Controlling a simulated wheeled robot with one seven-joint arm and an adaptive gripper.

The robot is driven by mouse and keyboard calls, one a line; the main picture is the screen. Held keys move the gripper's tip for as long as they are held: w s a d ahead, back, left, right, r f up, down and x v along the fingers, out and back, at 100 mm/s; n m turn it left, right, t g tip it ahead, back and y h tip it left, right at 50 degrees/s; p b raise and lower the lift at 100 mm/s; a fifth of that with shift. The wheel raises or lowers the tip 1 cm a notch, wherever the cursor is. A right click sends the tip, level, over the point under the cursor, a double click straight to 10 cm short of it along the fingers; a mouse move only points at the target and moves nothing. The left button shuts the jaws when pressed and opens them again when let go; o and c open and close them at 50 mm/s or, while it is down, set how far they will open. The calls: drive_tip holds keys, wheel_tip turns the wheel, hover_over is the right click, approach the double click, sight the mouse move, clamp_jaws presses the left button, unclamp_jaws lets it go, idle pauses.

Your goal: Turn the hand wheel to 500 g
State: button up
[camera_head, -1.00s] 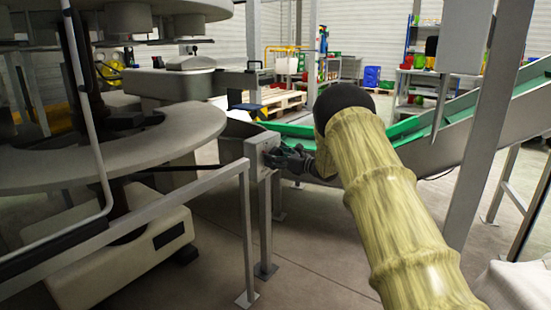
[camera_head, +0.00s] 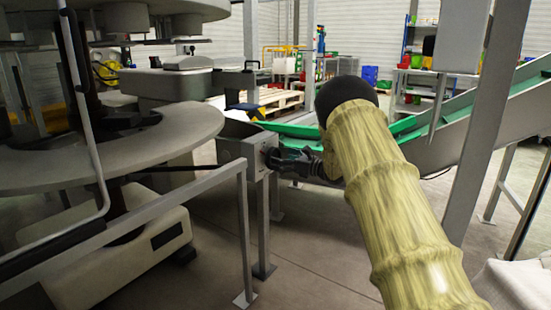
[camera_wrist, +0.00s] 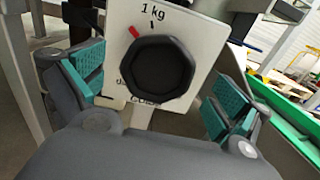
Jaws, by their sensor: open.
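The hand wheel is a black many-sided knob (camera_wrist: 160,68) on a white dial plate (camera_wrist: 200,38) in the wrist view. "1 kg" is printed above it, and a red mark shows at its upper left. Lettering below the knob is partly hidden and hard to read. My gripper (camera_wrist: 157,88) is open, with one teal-padded finger on each side of the knob and visible gaps to it. In the head view my gripper (camera_head: 292,161) is at the grey box (camera_head: 242,149) on a post; the dial face is hidden there.
A grey rail (camera_head: 150,208) runs in front left, beside a large round machine table (camera_head: 130,155). A green conveyor (camera_head: 410,128) rises to the right behind my arm. A grey upright (camera_head: 474,150) stands close to my arm on the right. Floor is open below the box.

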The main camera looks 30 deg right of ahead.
drive_tip(key=v, duration=0.8)
